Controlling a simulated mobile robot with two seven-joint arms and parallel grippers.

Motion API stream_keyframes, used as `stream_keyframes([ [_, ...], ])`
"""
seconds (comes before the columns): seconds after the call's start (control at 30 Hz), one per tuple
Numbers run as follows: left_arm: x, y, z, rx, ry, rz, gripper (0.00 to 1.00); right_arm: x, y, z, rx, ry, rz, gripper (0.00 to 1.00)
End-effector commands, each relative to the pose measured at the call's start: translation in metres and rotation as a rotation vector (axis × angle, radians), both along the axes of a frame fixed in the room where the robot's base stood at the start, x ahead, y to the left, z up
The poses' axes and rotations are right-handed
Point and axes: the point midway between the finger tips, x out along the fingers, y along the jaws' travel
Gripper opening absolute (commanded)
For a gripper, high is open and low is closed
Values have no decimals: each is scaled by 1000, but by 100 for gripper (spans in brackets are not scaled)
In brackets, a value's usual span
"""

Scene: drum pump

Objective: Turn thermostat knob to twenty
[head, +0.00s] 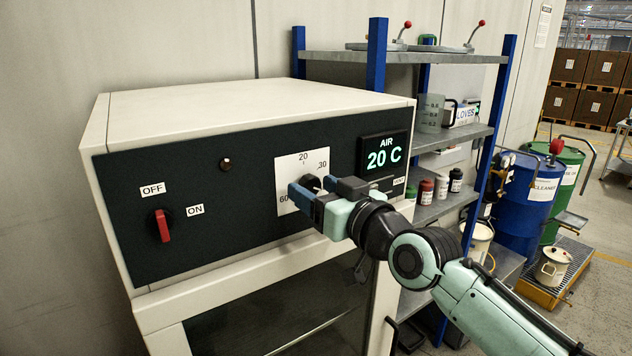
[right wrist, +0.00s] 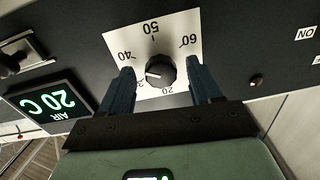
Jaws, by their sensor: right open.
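The black thermostat knob (head: 311,184) sits on a white dial plate (head: 289,167) on the cabinet's dark front panel. In the right wrist view the knob (right wrist: 161,70) shows a white mark pointing left and slightly down, on the side of the 30 and 40 labels; the exact setting is hard to read. The 20 label lies below the knob in that view. My right gripper (head: 317,188) is open, with its fingers (right wrist: 162,88) on either side of the knob, apparently with gaps. My left gripper is not in view.
A display (head: 383,156) reads AIR 20 C, right of the dial. A red switch handle (head: 162,225) stands by the OFF and ON labels. A shelf rack (head: 440,57) with bottles is close to the cabinet's right. Blue (head: 527,200) and green drums stand farther right.

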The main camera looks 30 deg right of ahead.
Motion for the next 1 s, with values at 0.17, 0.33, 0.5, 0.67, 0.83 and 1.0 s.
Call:
stream_keyframes([
  [0.17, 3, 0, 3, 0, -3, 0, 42, 7, 1, -1, 0, 1, 0, 63],
  [0.33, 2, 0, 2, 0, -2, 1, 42, 7, 1, -1, 0, 1, 0, 63],
  [0.5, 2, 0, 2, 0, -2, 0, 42, 6, 1, -1, 0, 1, 0, 21],
  [0.67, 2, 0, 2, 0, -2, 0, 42, 6, 1, -1, -1, 1, 0, 7],
  [0.83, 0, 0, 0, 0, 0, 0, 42, 6, 1, -1, -19, 0, 0, 7],
  [1.0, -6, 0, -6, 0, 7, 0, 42, 6, 1, -2, -83, -5, 0, 7],
])
